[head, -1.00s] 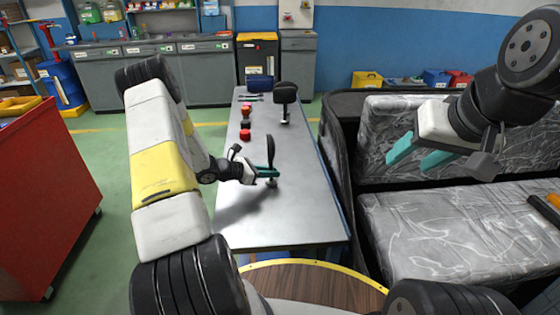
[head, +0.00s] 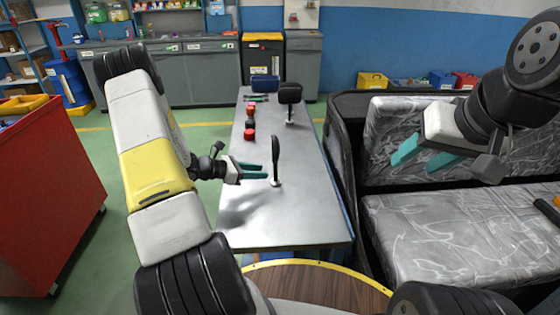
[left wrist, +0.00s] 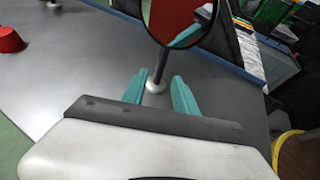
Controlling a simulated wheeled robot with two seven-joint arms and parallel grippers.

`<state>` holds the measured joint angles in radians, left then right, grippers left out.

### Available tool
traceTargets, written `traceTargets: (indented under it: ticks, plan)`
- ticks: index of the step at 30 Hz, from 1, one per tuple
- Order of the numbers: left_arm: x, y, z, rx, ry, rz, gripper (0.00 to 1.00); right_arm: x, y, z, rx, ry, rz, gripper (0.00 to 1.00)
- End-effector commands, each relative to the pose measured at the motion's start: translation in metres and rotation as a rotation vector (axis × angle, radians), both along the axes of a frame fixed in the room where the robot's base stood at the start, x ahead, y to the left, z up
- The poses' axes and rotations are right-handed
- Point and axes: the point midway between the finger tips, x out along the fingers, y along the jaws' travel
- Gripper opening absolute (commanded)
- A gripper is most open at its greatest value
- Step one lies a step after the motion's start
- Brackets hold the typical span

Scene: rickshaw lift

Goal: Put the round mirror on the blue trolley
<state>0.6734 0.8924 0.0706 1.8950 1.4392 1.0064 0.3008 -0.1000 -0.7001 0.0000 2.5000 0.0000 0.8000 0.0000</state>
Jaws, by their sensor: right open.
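The round mirror (head: 275,155) stands upright on a white foot on the grey metal table, seen edge-on in the head view. In the left wrist view its dark-rimmed disc (left wrist: 182,18) reflects something red, and its top is cut off. My left gripper (head: 266,172) is open just left of the mirror, its teal fingers pointing at the stand. In the left wrist view the thin post lies between the fingertips (left wrist: 161,76), not gripped. My right gripper (head: 425,158) is open and empty above the grey padded seats. I cannot tell which thing is the blue trolley.
The metal table (head: 300,215) has blue legs. Red pots (head: 249,134), a black mirror-like piece on a stand (head: 290,94) and a blue item (head: 265,84) stand farther back. A red cabinet (head: 45,200) is left, a blue unit (head: 66,85) behind it.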

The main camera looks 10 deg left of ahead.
Motion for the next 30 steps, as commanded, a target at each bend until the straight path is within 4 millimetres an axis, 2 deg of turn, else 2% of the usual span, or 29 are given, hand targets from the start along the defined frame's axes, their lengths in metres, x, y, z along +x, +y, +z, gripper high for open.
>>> traceTargets:
  ticks: [3,6,11,14,17,20,24,30]
  plan:
    - [-0.013,0.017,0.009,0.001,-0.001,0.003,0.35,0.0,0.0,0.0,0.0,0.0,0.0,0.5]
    - [-0.02,0.026,0.014,-0.001,0.001,0.0,0.35,0.0,0.0,0.0,0.0,0.0,0.0,0.5]
    - [-0.027,0.028,0.024,0.015,-0.01,-0.021,0.35,0.0,0.0,0.0,0.0,0.0,0.0,0.5]
    - [-0.031,0.013,0.049,0.078,-0.047,-0.105,0.35,0.0,0.0,0.0,0.0,0.0,0.0,0.5]
    - [-0.043,-0.015,0.088,0.196,-0.118,-0.258,0.35,0.0,0.0,0.0,0.0,0.0,0.0,0.5]
    - [-0.065,-0.046,0.131,0.345,-0.208,-0.44,0.35,0.0,0.0,0.0,0.0,0.0,0.0,0.5]
    - [-0.106,-0.081,0.181,0.567,-0.348,-0.69,0.35,0.0,0.0,0.0,0.0,0.0,0.0,0.5]
    - [-0.171,-0.11,0.237,0.898,-0.569,-1.015,0.35,0.0,0.0,0.0,0.0,0.0,0.0,0.5]
